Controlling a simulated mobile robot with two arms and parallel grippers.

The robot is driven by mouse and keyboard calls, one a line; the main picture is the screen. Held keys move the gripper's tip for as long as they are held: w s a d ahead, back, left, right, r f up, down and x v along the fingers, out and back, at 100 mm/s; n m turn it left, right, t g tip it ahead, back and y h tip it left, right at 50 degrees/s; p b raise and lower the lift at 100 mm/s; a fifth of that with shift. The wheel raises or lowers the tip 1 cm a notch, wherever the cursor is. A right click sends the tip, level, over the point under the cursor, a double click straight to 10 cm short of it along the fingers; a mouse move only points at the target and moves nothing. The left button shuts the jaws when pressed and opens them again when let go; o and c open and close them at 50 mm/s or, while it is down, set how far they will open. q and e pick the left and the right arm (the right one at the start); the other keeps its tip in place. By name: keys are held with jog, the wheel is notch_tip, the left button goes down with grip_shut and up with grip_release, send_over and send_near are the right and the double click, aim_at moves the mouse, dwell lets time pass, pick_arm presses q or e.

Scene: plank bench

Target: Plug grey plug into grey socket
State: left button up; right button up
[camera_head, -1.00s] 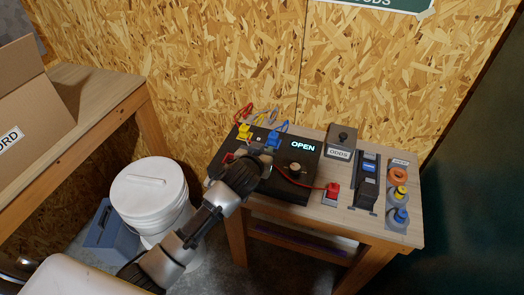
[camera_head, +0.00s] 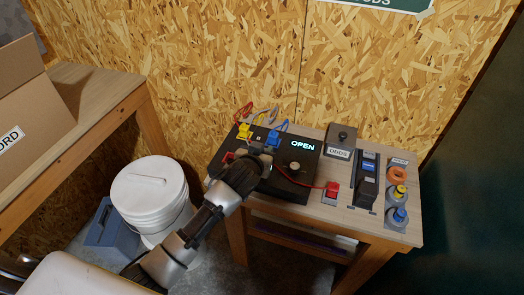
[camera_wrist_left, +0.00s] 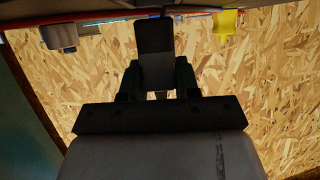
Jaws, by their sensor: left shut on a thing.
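My left gripper (camera_head: 260,158) is over the left part of the black panel (camera_head: 284,188), just in front of the blue plug. In the left wrist view, its fingers (camera_wrist_left: 157,80) are shut on a dark grey block, which looks like the grey plug (camera_wrist_left: 154,40). In the head view, my gripper and wrist cover most of the plug and the panel around it. The grey socket cannot be made out, and I cannot tell whether the plug touches or sits in it. My right gripper is not in view.
A yellow plug (camera_head: 244,131) and blue plug (camera_head: 273,138) stand at the panel's back edge with loose cables. The panel has a lit OPEN display (camera_head: 303,146). A red plug (camera_head: 332,188), ODDS box (camera_head: 340,141) and colored rings stand right. A white bucket (camera_head: 150,195) stands left.

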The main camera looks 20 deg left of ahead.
pick_arm(q)
jog(key=shift+f+b, duration=0.8)
jog(key=shift+f, duration=0.55)
jog(key=shift+f, duration=0.35)
jog(key=o, duration=1)
jog(key=shift+r, duration=0.1)
jog(key=b+v, duration=0.1)
jog(key=v, duration=0.9)
jog(key=shift+s+r, duration=0.2)
jog(key=shift+s, duration=0.15)
